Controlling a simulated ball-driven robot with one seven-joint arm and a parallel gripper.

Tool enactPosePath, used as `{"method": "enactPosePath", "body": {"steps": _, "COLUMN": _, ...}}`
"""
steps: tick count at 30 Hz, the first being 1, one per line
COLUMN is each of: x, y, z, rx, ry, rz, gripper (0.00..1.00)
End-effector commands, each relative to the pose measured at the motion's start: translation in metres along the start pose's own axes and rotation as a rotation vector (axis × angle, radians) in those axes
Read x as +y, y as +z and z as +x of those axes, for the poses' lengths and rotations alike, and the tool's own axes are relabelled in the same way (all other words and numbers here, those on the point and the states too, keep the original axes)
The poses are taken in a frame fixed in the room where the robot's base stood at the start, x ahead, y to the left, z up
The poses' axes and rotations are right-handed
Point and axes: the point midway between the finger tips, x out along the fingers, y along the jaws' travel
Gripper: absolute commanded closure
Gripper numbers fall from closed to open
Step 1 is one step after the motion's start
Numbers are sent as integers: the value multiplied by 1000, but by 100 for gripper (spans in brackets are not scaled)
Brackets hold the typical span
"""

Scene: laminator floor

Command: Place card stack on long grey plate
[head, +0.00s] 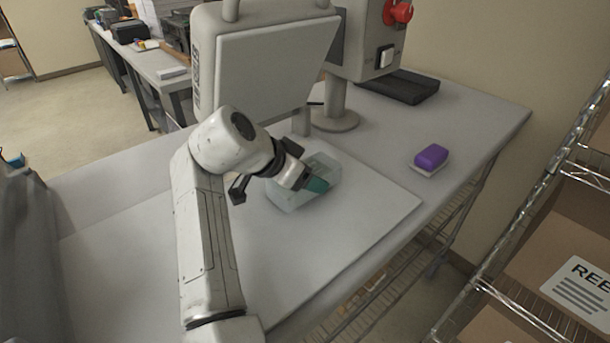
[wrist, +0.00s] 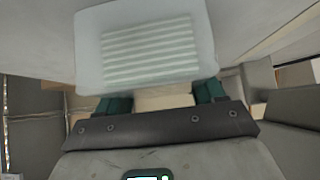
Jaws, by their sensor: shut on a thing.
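In the wrist view the bin (wrist: 150,45) fills the top and covers the fingertips. The bin rests on a broad, flat light-grey plate (head: 375,205) on the table; I cannot tell if this is the long grey plate.
A purple block (head: 431,155) lies on a white pad at the right. A large grey machine (head: 265,65) stands behind the bin, with another (head: 370,40) bearing a red knob. A black tray (head: 405,88) lies at the back. A wire rack (head: 520,215) stands at the right.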

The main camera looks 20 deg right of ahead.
Motion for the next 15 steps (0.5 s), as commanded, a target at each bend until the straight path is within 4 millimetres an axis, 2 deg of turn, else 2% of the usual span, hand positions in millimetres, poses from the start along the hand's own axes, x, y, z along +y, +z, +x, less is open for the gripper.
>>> {"method": "enactPosePath", "body": {"steps": 3, "x": 0, "y": 2, "z": 3, "rx": 1, "ry": 1, "rz": 0, "gripper": 74}}
{"method": "enactPosePath", "body": {"steps": 4, "x": 0, "y": 2, "z": 2, "rx": 0, "ry": 1, "rz": 0, "gripper": 29}}
{"method": "enactPosePath", "body": {"steps": 11, "x": 0, "y": 2, "z": 2, "rx": 0, "ry": 1, "rz": 0, "gripper": 7}}
{"method": "enactPosePath", "body": {"steps": 15, "x": 0, "y": 2, "z": 2, "rx": 0, "ry": 1, "rz": 0, "gripper": 7}}
